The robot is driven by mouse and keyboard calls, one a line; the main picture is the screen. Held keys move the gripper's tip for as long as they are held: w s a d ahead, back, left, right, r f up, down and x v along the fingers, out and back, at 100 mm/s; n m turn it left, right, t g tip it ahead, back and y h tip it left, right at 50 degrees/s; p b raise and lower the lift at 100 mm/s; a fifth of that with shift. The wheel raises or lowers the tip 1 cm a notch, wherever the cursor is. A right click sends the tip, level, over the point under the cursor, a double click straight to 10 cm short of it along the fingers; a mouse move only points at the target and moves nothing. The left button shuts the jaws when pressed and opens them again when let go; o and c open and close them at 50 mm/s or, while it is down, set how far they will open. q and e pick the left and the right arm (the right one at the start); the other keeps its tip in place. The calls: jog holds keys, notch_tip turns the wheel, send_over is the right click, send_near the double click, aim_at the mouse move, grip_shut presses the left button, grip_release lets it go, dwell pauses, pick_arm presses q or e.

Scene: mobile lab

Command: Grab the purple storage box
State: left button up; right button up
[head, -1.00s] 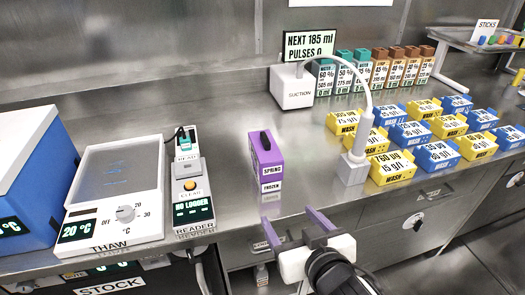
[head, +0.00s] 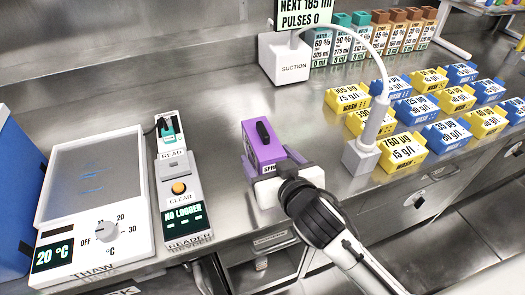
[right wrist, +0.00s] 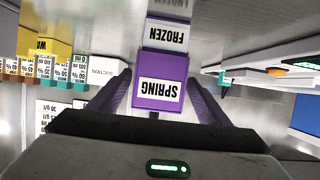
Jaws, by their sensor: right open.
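The purple storage box (head: 259,146) stands upright on the steel bench, with a black handle on top and a white SPRING label on its front. In the right wrist view the box (right wrist: 160,68) appears upside down, straight ahead between the fingers. My right gripper (head: 271,162) is open at the near end of the box, with one purple finger on each side. In the right wrist view the gripper (right wrist: 160,80) shows small gaps beside the box; contact cannot be told. The gripper body hides the lower front of the box. My left gripper is not in view.
The logger reader (head: 182,195) and the thaw plate (head: 95,200) stand to the left. The suction unit (head: 286,60) is behind, its nozzle stand (head: 361,157) to the right. Several yellow and blue wash boxes (head: 404,148) lie further right. Bare bench lies around the purple box.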

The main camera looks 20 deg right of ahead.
jog(key=x, duration=0.5)
jog(key=shift+s+d+f, duration=0.1)
jog(key=shift+f, duration=0.05)
jog(key=c, duration=1.4)
